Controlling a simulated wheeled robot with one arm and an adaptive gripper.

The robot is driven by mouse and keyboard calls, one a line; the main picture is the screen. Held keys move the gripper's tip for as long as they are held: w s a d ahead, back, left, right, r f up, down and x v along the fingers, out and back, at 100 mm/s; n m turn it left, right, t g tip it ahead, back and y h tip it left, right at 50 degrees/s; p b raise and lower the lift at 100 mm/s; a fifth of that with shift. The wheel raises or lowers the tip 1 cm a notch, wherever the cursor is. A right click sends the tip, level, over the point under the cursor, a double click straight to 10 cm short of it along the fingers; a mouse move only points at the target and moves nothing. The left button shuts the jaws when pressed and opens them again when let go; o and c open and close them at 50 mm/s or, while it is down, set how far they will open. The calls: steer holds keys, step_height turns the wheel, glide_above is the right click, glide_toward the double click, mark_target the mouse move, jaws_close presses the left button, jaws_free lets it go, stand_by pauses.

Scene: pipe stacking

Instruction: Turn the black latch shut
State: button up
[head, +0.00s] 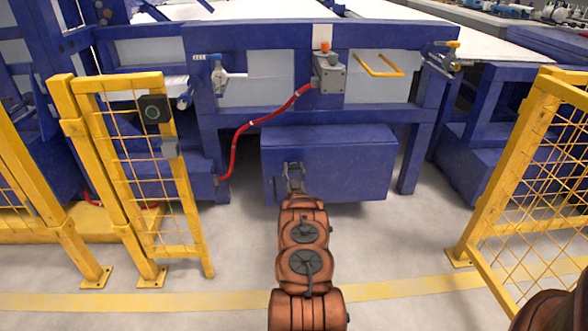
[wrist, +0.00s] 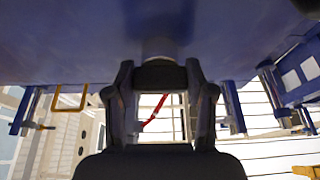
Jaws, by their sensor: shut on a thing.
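My gripper (head: 293,170) is at the front of the blue box under the machine table, left of the box's middle. In the wrist view its two fingers (wrist: 160,78) are on either side of a dark crosswise piece, which appears to be the black latch (wrist: 160,73). The fingers look shut on it. A short round grey-blue stub (wrist: 160,47) shows just behind it, against the blue surface. In the head view the gripper hides the latch, and I cannot tell its turn angle.
The blue box (head: 350,165) stands low under the machine. A red hose (head: 235,145) hangs to its left. A yellow fence gate (head: 150,160) stands at left and a yellow fence (head: 530,180) at right. The floor (head: 400,250) before the box is clear.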

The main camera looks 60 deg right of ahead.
steer(key=o, duration=1.2)
steer(key=shift+c, duration=0.2)
steer(key=v, duration=1.2)
steer(key=shift+f, duration=0.1)
